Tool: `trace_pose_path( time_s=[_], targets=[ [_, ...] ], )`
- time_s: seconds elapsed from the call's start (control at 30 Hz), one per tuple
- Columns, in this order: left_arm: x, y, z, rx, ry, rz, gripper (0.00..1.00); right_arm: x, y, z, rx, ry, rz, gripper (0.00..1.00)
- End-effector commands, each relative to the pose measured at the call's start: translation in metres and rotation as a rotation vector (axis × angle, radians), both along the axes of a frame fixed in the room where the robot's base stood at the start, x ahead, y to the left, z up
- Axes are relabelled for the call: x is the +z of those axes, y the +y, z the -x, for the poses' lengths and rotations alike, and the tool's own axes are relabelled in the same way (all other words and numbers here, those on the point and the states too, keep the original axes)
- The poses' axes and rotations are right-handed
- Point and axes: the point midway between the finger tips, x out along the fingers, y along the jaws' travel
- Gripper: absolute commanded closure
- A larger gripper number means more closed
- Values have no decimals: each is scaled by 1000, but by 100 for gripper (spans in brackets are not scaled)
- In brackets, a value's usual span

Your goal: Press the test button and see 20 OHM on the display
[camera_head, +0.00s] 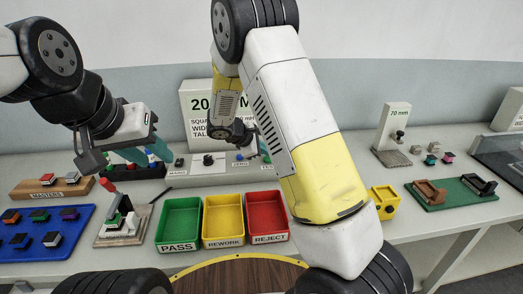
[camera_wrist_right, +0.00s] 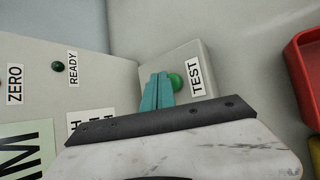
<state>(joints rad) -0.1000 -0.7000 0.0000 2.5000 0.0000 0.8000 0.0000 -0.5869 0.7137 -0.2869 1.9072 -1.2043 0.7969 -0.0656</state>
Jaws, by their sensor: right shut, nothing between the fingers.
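The green test button (camera_wrist_right: 179,82) sits on a grey block beside a TEST label (camera_wrist_right: 196,77) in the right wrist view. My right gripper (camera_wrist_right: 161,76) is shut and empty, its teal fingertips right at the button and partly covering it; I cannot tell if they press it. A pale green panel, maybe the display (camera_wrist_right: 24,150), shows large dark characters cut off by the frame edge; the full reading is not visible. My left gripper (camera_head: 138,156) hangs above the left bench; I cannot tell its opening.
Green PASS (camera_head: 178,247), yellow REWORK (camera_head: 222,242) and red REJECT (camera_head: 268,239) trays stand at front centre. A red-handled clamp fixture (camera_head: 122,228) and a blue tray (camera_head: 20,252) with several parts lie left. A white placard (camera_head: 195,100) stands behind. READY and ZERO labels (camera_wrist_right: 14,85) show on the panel.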

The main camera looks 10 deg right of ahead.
Motion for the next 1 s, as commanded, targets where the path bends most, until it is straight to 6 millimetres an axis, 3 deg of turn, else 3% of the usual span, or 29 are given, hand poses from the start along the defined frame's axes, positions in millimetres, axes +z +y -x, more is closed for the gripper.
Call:
trace_pose_path(
  time_s=[0.47,1.0],
  targets=[
    [0,0,0,0,0,0,64,9,0,-1,1,-2,-1,100],
    [0,0,0,0,0,0,64,55,0,0,1,-2,-2,100]
  ],
)
